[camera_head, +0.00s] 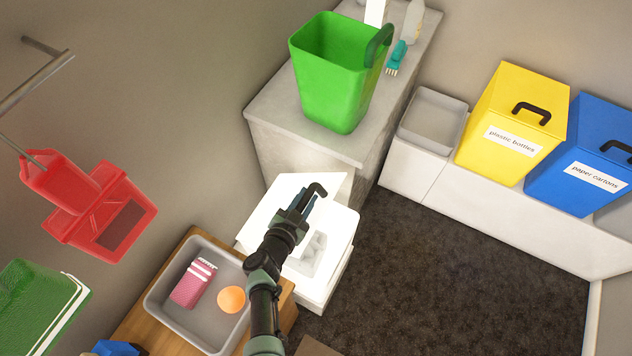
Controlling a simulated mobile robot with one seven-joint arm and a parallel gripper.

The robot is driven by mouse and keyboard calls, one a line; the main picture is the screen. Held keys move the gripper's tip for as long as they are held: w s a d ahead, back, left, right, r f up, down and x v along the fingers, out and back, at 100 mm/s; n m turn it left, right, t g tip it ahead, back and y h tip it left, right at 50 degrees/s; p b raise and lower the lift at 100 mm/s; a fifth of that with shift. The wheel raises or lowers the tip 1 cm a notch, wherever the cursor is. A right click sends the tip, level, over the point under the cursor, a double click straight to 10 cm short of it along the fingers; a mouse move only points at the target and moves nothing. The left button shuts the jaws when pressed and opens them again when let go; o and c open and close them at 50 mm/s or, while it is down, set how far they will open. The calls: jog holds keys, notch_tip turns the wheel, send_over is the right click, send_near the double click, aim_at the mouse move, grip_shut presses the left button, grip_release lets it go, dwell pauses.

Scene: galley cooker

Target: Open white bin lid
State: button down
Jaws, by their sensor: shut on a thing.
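The white bin (325,285) stands low between the counter and the wooden stand. Its white lid (334,182) looks raised at the back, tilted up from the bin. A black hooked handle (319,188) shows at the lid. My gripper (308,200) is shut on this handle. My arm crosses the bin from below and hides part of its top and of the lid. A greyish patch (316,252) shows at the bin's top; I cannot tell what it is.
A green bin (330,85) stands on the counter behind. A grey tub (160,303) with a pink item and an orange ball is at left. Yellow (508,125) and blue (590,150) bins stand at right. The dark floor (450,270) is clear.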

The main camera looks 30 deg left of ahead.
jog(key=a+r+n, duration=0.1)
jog(key=a+r, duration=0.2)
jog(key=a, duration=0.4)
jog(key=a+r+h+b, duration=0.1)
jog(key=a+r, duration=0.2)
jog(key=a, duration=0.5)
jog(key=shift+w+a+r+n+b, duration=0.15)
jog(key=shift+w+a+n+b, duration=0.15)
jog(key=shift+n, duration=0.1)
jog(key=c, duration=0.7)
grip_release()
jog(key=shift+s, duration=0.1)
jog(key=p+v, duration=0.6)
jog(key=v, duration=0.1)
jog(key=shift+s+r, duration=0.2)
